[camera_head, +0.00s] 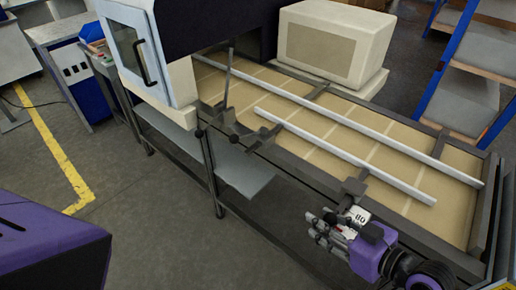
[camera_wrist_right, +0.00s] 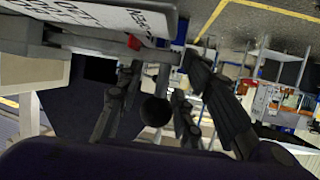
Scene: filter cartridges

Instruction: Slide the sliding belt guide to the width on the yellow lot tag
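The belt guide shows as a pale near rail (camera_head: 345,155) lying lengthwise over the tan belt (camera_head: 400,151), apart from the longer far rail (camera_head: 330,115). A dark bracket (camera_head: 354,188) joins the near rail to the conveyor's front edge. My right gripper (camera_head: 327,226) is beside that edge, below the bracket. In the wrist view its dark fingers are spread, with a black ball knob (camera_wrist_right: 155,110) between them; contact is not clear. A white plate with dark print (camera_wrist_right: 95,15) is close by and also shows in the head view (camera_head: 356,214). I cannot make out a yellow lot tag. My left gripper is out of view.
A machine housing with a door (camera_head: 137,50) spans the belt at the left. A beige box (camera_head: 332,45) stands behind the conveyor. A dark frame (camera_head: 300,175) edges the belt. Grey floor (camera_head: 150,220) is open at the left front.

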